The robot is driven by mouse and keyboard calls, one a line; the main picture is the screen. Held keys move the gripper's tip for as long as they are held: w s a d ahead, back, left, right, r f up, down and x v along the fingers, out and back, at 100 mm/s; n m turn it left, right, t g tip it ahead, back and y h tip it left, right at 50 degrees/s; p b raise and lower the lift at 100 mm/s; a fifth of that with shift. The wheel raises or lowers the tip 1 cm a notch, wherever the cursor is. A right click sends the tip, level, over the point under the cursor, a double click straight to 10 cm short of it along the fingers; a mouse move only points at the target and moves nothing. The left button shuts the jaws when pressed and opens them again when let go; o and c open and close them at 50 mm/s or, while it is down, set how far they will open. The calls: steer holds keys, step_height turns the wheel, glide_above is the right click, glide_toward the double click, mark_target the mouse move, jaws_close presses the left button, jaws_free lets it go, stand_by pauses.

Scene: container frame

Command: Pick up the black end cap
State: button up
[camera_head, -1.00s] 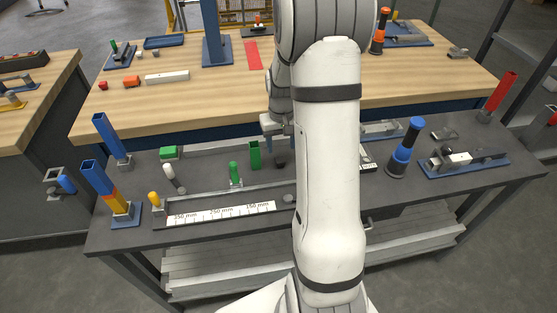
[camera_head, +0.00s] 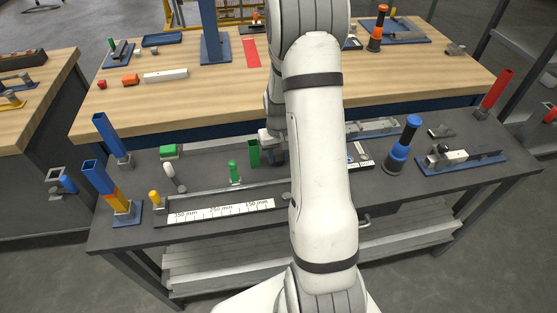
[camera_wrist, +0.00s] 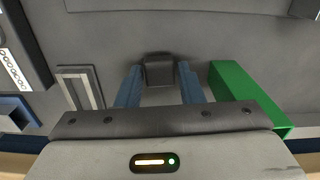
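The black end cap (camera_wrist: 159,69) stands on the dark bench top in the wrist view, at the upper middle. My gripper (camera_wrist: 160,75) has its two blue fingers open, one on each side of the cap, with a narrow gap showing on both sides. I cannot tell exactly how far down the fingers reach. In the head view my gripper (camera_head: 277,158) is low over the grey bench, partly behind my arm, and the cap cannot be made out there.
A green square tube (camera_wrist: 245,95) stands close to the right finger in the wrist view; it also shows in the head view (camera_head: 253,152). A grey metal block (camera_wrist: 80,87) lies left of the fingers. A blue cylinder (camera_head: 403,147) stands further right on the bench.

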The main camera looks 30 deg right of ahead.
steer(key=c, duration=0.6)
steer(key=shift+r, duration=0.1)
